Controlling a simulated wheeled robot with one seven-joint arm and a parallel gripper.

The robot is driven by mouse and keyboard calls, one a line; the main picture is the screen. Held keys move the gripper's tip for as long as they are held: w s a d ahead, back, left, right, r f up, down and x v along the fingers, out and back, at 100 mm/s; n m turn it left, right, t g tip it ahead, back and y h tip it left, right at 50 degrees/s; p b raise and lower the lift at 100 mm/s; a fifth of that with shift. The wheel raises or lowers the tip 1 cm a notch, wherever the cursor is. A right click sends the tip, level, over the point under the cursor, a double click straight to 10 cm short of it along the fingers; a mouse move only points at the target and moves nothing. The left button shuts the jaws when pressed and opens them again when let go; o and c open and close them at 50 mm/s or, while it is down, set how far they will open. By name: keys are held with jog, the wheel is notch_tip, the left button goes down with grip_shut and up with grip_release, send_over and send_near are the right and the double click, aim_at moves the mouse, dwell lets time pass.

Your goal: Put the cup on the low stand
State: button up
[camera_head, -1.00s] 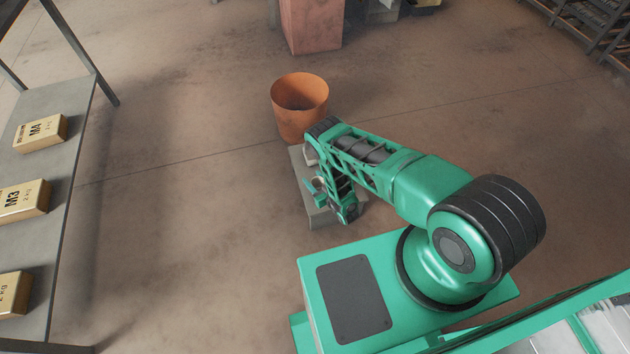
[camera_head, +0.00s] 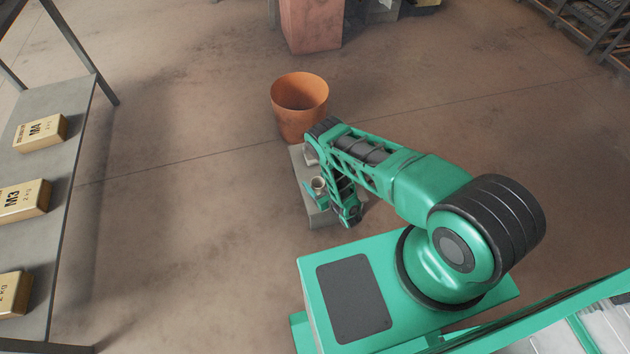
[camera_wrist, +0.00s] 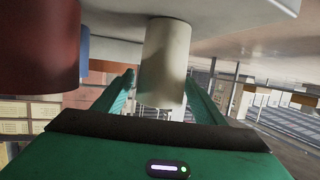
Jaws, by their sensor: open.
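The cup (camera_head: 318,183) is small, pale and round-mouthed. It stands upright on the grey low stand (camera_head: 316,216), a block on the floor partly hidden under my arm. In the wrist view, which looks upside down, the pale cup (camera_wrist: 165,50) meets the stand's grey slab (camera_wrist: 230,10) at its base. My gripper (camera_head: 320,194) is at the stand, low beside the cup. Its fingers (camera_wrist: 160,77) are open in the wrist view, one on each side of the cup with gaps showing.
A table (camera_head: 55,180) with golden boxes is at the left. A reddish block (camera_head: 311,25) stands farther back. Floor between table and stand is clear.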

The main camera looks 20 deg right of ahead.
jog(key=v, duration=1)
jog(key=w+d+r+m+g+h, duration=0.1)
jog(key=w+d+r+h, duration=0.15)
jog(key=w+r, duration=0.6)
jog(key=w+d+r+m+g+h, duration=0.15)
jog(key=w+d+r, duration=0.25)
jog(key=w+r, duration=0.4)
jog(key=d+r+m+g+h, duration=0.1)
jog(key=d+r+g, duration=0.1)
jog(key=d+r, duration=0.65)
jog(key=d+r+m+g+h, duration=0.1)
jog(key=d+r+g+h, duration=0.15)
jog(key=r, duration=1.15)
jog(key=s+d+r+m+g, duration=0.2)
jog(key=s+r, duration=0.7)
jog(key=s, duration=0.1)
jog(key=s+d+r+m+g, duration=0.1)
jog(key=s+d+r+g, duration=0.15)
jog(key=s+r, duration=0.7)
jog(key=s+a+r+m+g+y, duration=0.1)
jog(key=s+r, duration=0.3)
jog(key=s, duration=0.9)
jog(key=s+a+r+m+g+y, duration=0.1)
jog(key=s+a+r, duration=0.3)
jog(key=s, duration=1)
jog(key=shift+a+r+y, duration=0.15)
jog(key=shift+r+y, duration=0.4)
jog(key=shift+y, duration=0.3)
jog(key=shift+s+g, duration=0.1)
jog(key=shift+g, duration=0.15)
